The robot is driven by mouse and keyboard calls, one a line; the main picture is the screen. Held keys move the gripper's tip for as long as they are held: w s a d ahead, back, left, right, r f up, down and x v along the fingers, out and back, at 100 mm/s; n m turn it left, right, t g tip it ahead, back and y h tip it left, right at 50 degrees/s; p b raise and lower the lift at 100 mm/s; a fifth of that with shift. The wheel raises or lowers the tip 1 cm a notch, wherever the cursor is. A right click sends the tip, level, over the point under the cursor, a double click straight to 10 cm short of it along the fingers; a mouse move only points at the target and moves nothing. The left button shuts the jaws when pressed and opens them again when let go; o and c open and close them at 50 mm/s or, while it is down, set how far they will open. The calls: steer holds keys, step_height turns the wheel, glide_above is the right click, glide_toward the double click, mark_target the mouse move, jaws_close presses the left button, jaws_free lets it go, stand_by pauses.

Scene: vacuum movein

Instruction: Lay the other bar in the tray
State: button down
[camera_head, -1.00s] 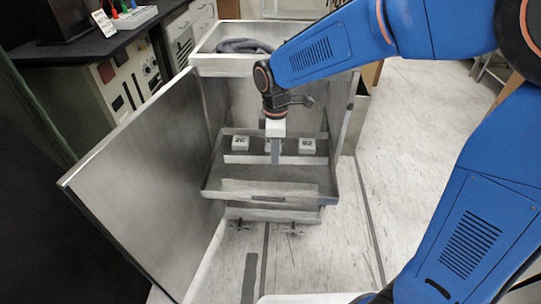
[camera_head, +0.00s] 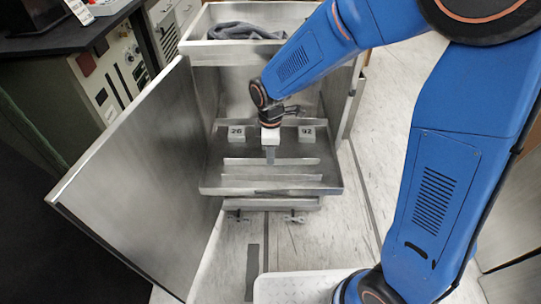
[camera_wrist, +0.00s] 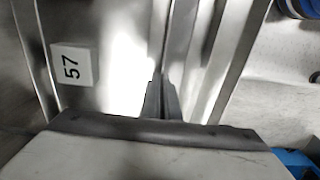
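The metal tray (camera_head: 212,176) is pulled out at the front of the open cabinet. Two thin grey bars run across it. My gripper (camera_head: 270,160) points down, shut on the rear bar (camera_head: 240,161), inside the tray's outline. The front bar (camera_head: 270,178) lies parallel to it, closer to the tray's front edge. In the wrist view my fingertips (camera_wrist: 161,98) pinch a thin strip, the held bar (camera_wrist: 182,25). Whether the held bar touches the tray floor, I cannot tell.
White blocks marked 26 (camera_head: 237,132) and 92 (camera_head: 306,132) stand at the tray's rear. A block marked 57 (camera_wrist: 72,66) shows in the wrist view. The open cabinet door (camera_head: 140,170) stands at left. A bin (camera_head: 197,47) with grey cloth sits above.

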steer(key=c, duration=2)
jaws_free()
step_height(320, 180, up, 11)
steer(key=s+d+r+m+t, duration=0.1)
steer(key=s+d+r+m, duration=0.3)
steer(key=d, duration=0.4)
steer(key=s+d+r+m+t, duration=0.1)
steer(key=s+d+m, duration=0.3)
steer(key=s+d, duration=0.1)
steer(key=s+d+r+m+t, duration=0.1)
steer(key=s+d+m, duration=0.4)
steer(key=s+d, duration=0.1)
steer(key=s+d+r+m+t, duration=0.1)
steer(key=s+d+m, duration=0.3)
steer(key=d, duration=0.4)
steer(key=shift+s+r+m+t, duration=0.3)
steer(key=shift+s+r+t, duration=0.15)
steer(key=shift+s, duration=0.45)
